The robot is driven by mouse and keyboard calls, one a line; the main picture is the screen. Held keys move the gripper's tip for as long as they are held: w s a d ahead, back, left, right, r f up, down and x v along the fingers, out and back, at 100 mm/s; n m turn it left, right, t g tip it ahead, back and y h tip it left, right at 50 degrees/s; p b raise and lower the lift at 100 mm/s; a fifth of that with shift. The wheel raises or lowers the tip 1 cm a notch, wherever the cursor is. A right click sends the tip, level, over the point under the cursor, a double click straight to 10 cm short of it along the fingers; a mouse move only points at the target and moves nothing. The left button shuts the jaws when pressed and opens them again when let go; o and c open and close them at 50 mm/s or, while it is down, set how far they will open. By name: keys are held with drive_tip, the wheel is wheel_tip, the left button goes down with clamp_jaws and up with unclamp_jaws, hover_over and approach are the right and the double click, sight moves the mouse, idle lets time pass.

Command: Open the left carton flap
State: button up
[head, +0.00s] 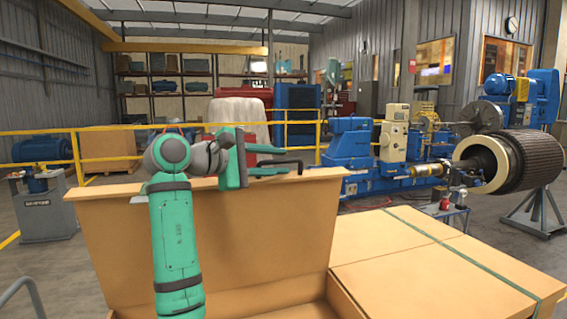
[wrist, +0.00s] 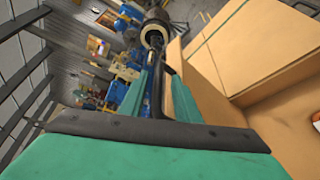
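A large brown carton flap (head: 260,222) stands nearly upright in the head view, behind my arm. The open carton (head: 345,298) shows below it at the bottom edge, with part of its inside in view. My gripper (head: 285,162) is at the flap's top edge, near its right part; I cannot tell whether it touches. It points right, with a dark hooked piece at its end. In the wrist view the gripper (wrist: 156,60) shows green sides around a dark bar, and brown cardboard (wrist: 222,95) lies to its right. Nothing is visibly held.
A closed carton top with a green strap (head: 440,262) lies to the right. A yellow railing (head: 310,125) runs behind. Blue machinery (head: 350,145) and a large rotor on a stand (head: 520,160) are at the back right.

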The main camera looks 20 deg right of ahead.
drive_tip(key=v, duration=0.8)
drive_tip(key=shift+w+a, duration=0.15)
